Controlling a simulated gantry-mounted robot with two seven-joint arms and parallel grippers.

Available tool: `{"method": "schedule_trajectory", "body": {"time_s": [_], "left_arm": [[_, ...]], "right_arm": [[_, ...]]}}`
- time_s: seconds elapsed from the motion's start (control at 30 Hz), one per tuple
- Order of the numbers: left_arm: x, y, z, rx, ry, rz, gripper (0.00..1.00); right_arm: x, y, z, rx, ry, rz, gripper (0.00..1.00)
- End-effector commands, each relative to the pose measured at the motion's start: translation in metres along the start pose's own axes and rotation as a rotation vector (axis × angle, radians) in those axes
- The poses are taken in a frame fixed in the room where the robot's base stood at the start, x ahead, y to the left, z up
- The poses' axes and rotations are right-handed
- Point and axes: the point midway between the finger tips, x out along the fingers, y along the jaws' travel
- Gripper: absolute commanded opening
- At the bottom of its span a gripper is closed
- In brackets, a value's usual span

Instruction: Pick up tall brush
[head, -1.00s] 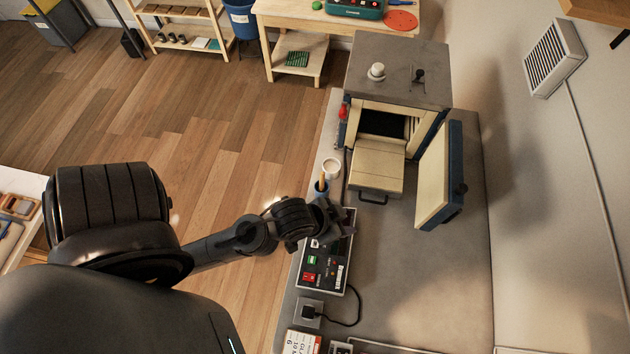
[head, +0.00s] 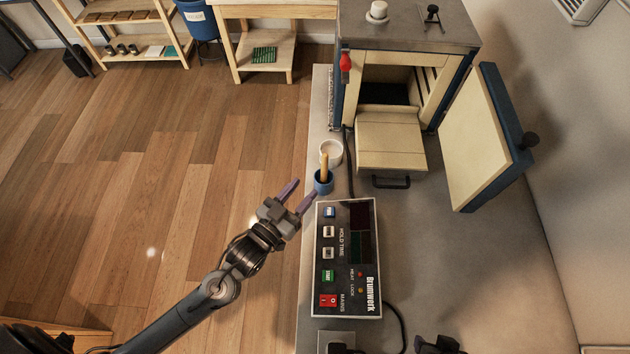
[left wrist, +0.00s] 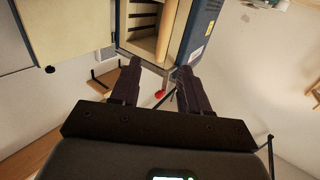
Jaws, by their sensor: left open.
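My left gripper (head: 304,188) is open and empty, to the left of and slightly below the cup. Its right finger is close to the cup; I cannot tell whether they touch. In the left wrist view the two dark fingers (left wrist: 159,86) are spread apart. A tan rod shows beyond them, but I cannot tell whether it is the brush. A dark shape at the bottom edge looks like my right gripper (head: 437,346), mostly cut off.
The bench between the controller and right wall is largely clear.

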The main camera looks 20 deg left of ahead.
Motion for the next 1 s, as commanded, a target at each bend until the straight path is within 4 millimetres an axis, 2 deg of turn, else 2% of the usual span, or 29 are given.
{"method": "schedule_trajectory", "body": {"time_s": [0.07,0.43,0.73,1.0], "left_arm": [[0.004,-0.001,0.005,0.003,0.005,0.0,0.45],[0.049,-0.001,0.004,0.003,0.007,0.0,0.45],[0.066,-0.002,0.004,0.003,0.006,0.0,0.45],[0.1,-0.005,0.004,0.002,0.007,0.0,0.45]], "right_arm": [[0.007,0.0,0.002,-0.002,0.0,0.002,0.43],[0.006,0.002,0.002,-0.008,0.002,0.007,0.43],[0.006,0.002,0.002,-0.007,0.004,0.007,0.43],[0.006,0.001,0.001,-0.002,0.005,0.003,0.43]]}}
